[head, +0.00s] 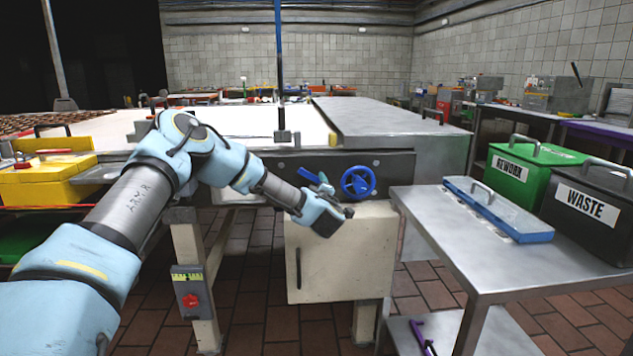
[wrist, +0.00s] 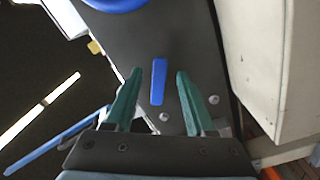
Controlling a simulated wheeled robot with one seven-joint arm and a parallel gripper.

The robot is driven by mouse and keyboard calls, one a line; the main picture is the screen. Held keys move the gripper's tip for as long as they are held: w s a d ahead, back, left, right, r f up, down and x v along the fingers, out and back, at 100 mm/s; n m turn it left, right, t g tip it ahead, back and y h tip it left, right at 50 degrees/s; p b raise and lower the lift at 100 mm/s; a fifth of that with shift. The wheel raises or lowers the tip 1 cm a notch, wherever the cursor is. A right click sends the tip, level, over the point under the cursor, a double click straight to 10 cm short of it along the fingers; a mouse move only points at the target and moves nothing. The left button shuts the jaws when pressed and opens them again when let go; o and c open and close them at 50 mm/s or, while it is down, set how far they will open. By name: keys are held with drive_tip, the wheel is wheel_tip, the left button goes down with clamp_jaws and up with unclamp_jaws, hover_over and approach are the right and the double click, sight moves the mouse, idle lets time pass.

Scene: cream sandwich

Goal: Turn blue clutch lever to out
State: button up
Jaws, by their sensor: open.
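The blue clutch lever (wrist: 158,82) is a short flat bar on the dark machine panel (wrist: 185,45). In the wrist view it stands nearly upright in the picture between the two green fingers of my gripper (wrist: 158,72). The fingers are open, with a visible gap on each side of the lever. How deep they reach around it is hard to tell. In the head view my gripper (head: 322,184) is at the panel, left of the blue handwheel (head: 358,181). It partly hides the lever there, and any lettering for the lever's positions is not readable.
The handwheel also shows at the top of the wrist view (wrist: 115,4). A cream cabinet (head: 340,262) hangs below the panel. A steel side table (head: 440,225) at right holds a blue-edged lidded tray (head: 497,210), a green REWORK box (head: 525,172) and a black WASTE box (head: 588,207).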

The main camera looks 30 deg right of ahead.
drive_tip(key=shift+x, duration=1.45)
drive_tip(key=shift+c, duration=0.2)
clamp_jaws()
